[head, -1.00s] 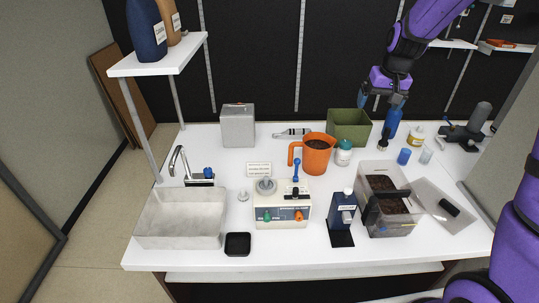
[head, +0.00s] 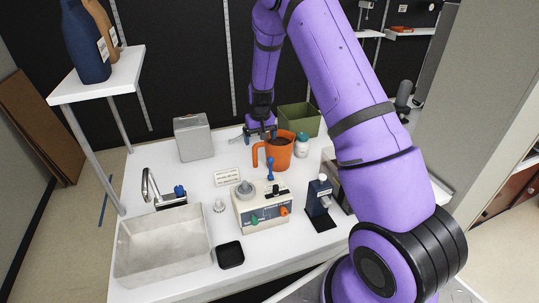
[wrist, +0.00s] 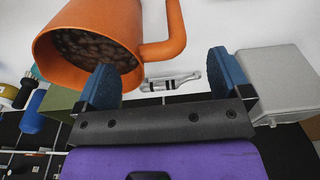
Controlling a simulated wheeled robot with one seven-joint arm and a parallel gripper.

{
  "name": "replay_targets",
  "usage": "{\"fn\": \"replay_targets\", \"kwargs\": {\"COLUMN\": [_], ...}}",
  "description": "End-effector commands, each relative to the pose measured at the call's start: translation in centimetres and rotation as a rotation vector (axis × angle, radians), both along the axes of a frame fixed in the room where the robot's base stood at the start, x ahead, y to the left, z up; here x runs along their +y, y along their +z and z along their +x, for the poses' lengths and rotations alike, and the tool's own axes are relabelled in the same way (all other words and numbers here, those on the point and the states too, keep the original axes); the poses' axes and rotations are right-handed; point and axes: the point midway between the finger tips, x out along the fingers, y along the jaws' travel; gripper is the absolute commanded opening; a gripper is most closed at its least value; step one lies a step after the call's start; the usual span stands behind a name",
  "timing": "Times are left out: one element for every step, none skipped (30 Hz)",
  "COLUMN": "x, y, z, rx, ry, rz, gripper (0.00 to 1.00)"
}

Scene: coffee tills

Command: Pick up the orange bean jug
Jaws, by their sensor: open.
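The orange bean jug (head: 279,154) stands upright on the white counter, with its handle on the left in the head view. In the wrist view the orange bean jug (wrist: 105,30) is at the upper left, with dark beans inside and its handle (wrist: 168,45) to the right. My gripper (head: 261,133) is above and just behind the jug in the head view. In the wrist view my gripper (wrist: 165,75) is open, its two blue fingers apart, with the handle between and beyond them. One finger overlaps the jug's rim in the picture; I cannot tell whether they touch.
A green bin (head: 300,118) and a white bottle with a teal cap (head: 301,146) stand right of the jug. A grey metal canister (head: 193,138) is left. A control box (head: 262,208) is in front. My arm hides the counter's right side.

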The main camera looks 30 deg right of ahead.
Motion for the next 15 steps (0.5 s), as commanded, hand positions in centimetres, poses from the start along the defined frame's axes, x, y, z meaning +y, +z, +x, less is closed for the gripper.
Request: {"fn": "replay_targets", "kwargs": {"x": [0.0, 0.0, 0.0, 0.0, 0.0, 0.0, 0.0, 0.0, 0.1, 0.1, 0.1, 0.2, 0.2, 0.2, 0.2], "y": [-0.5, -0.7, -0.8, -0.9, -1.0, -1.2, -1.3, -1.5, -1.9, -2.2, -2.6, -3.2, -3.7, -4.1, -4.7], "z": [0.0, 0.1, 0.1, 0.1, 0.1, 0.1, 0.1, 0.1, 0.1, 0.2, 0.2, 0.2, 0.2, 0.3, 0.3], "rx": [0.0, 0.0, 0.0, 0.0, 0.0, 0.0, 0.001, 0.001, 0.001, 0.001, 0.002, 0.002, 0.002, 0.003, 0.003], "ry": [0.0, 0.0, -0.001, 0.0, 0.0, -0.001, -0.001, -0.001, -0.001, -0.001, -0.001, -0.001, 0.0, 0.0, 0.0], "rz": [0.0, 0.0, 0.0, 0.0, 0.0, 0.0, 0.0, 0.0, 0.0, 0.0, 0.001, 0.001, 0.0, 0.001, 0.0], "gripper": [0.96, 0.96, 0.96, 0.96, 0.96, 0.96, 0.96, 0.96, 0.96, 0.96, 0.96, 0.96, 0.96, 0.96, 0.96]}}
